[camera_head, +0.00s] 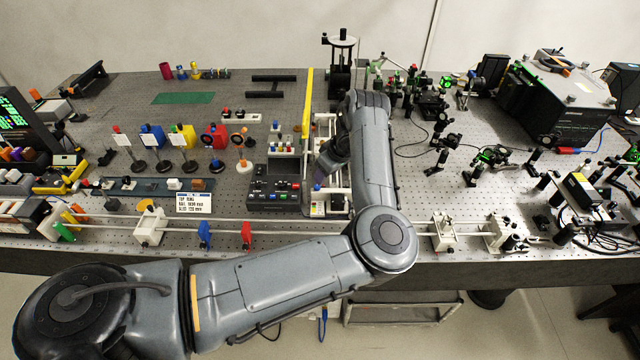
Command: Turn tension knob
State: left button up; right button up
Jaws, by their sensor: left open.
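My left arm comes in from the lower left, bends at its elbow and reaches over the bench. Its wrist turns back down, and my left gripper (319,178) is low over a white-framed device (331,204) at the middle of the bench. The gripper is open, small in the picture and partly hidden by my own wrist. I cannot make out a tension knob for certain; my arm covers part of the device. Whether the fingers touch anything there is unclear. My right gripper is not in view.
A black control box (274,187) stands just left of the gripper. A yellow bar (307,100) and a tall black stand (341,62) are behind. A long white rail (300,231) runs along the front edge. Optics crowd the right side.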

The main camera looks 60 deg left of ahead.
aim_at(318, 187)
pick_arm(q)
jog(key=b+x, duration=0.1)
jog(key=x, duration=0.6)
jog(key=shift+a+f, duration=0.2)
jog(key=shift+f, duration=0.1)
grip_shut()
